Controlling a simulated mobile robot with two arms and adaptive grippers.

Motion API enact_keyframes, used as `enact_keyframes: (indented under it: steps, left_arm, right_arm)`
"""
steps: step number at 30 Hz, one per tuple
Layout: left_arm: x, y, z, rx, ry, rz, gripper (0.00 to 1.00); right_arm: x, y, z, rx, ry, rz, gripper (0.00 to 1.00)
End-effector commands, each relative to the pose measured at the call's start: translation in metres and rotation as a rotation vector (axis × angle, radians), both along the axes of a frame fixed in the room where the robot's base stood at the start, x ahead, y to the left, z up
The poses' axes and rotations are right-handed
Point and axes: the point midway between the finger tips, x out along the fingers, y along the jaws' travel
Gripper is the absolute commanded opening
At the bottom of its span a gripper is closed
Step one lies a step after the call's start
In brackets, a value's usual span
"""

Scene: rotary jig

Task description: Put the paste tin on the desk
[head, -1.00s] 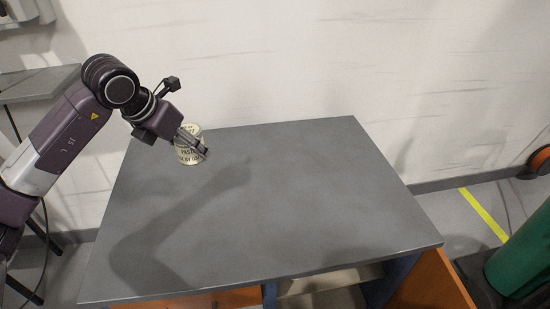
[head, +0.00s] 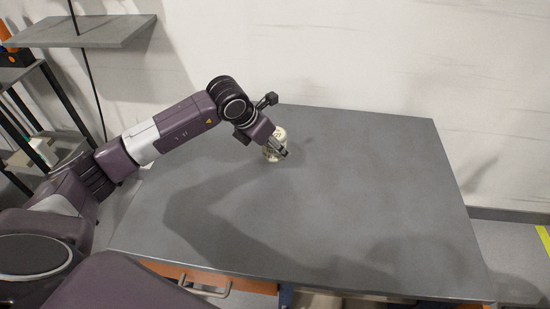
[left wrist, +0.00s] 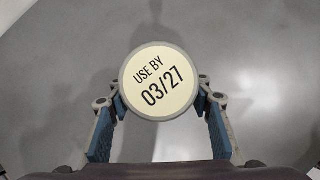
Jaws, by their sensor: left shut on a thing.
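The paste tin (head: 272,150) is a small cream cylinder at the far part of the grey desk (head: 340,220) in the head view. My left gripper (head: 281,151) is shut on it from the side nearer me and partly hides it. In the left wrist view the tin's round lid (left wrist: 160,82) reads "USE BY 03/27", and the gripper's fingers (left wrist: 160,110) press on both its sides. The tin looks upright. I cannot tell whether its base touches the desk top. My right gripper is not in view.
The desk top is otherwise bare, with wide free room to the right and in front. A white wall stands behind it. A grey shelf (head: 85,31) and a dark rack (head: 40,110) are at the left. A drawer handle (head: 205,288) shows under the front edge.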

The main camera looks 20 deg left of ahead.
Motion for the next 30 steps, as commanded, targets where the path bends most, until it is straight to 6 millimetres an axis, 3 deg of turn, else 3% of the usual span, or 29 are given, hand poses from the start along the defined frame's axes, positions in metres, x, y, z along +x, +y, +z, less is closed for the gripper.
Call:
enact_keyframes:
  steps: [13,22,23,27,30]
  left_arm:
    - [0.000,0.000,-0.053,-0.002,0.001,0.001,0.13]
    - [0.001,0.000,-0.058,-0.001,-0.004,0.000,0.13]
    - [0.000,0.000,-0.059,0.000,-0.001,0.000,0.50]
    - [0.000,0.000,-0.059,0.000,-0.001,0.000,0.64]
    - [0.000,0.000,-0.059,0.000,-0.001,0.000,0.64]
  right_arm:
    - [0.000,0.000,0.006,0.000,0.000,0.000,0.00]
    - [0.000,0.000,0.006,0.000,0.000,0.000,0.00]
    - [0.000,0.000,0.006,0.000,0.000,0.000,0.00]
    - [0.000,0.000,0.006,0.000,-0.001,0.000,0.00]
    - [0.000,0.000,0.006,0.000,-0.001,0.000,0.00]
